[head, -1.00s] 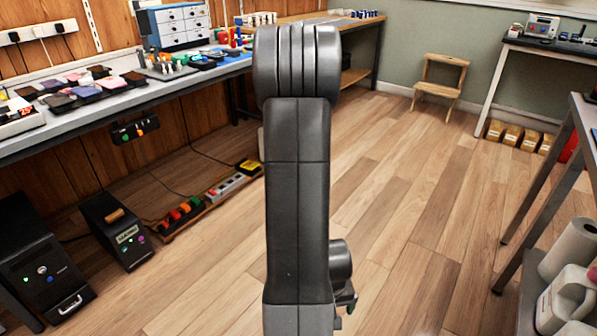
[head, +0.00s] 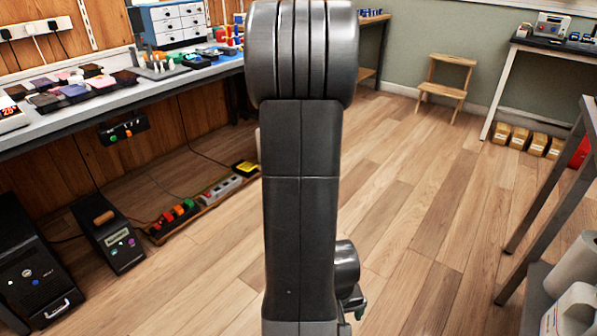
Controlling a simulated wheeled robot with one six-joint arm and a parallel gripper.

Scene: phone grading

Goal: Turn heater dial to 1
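I cannot make out a heater dial in the head view. A silver device (head: 553,26) with small controls stands on the far right table, too small to tell what it is. Two black floor units, a larger tower (head: 35,268) and a smaller unit (head: 108,232) with a small display, stand under the left bench. My arm rises through the middle of the view and hides what is behind it. Part of what seems to be my gripper (head: 355,302) shows low beside the arm. Its fingers are not clear.
A left bench (head: 75,118) holds phones and drawers. A power strip (head: 222,187) and cables lie on the floor below it. A wooden step stool (head: 443,84) and small boxes (head: 527,140) stand at the back. A shelf (head: 535,292) is at right. The wooden floor between is clear.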

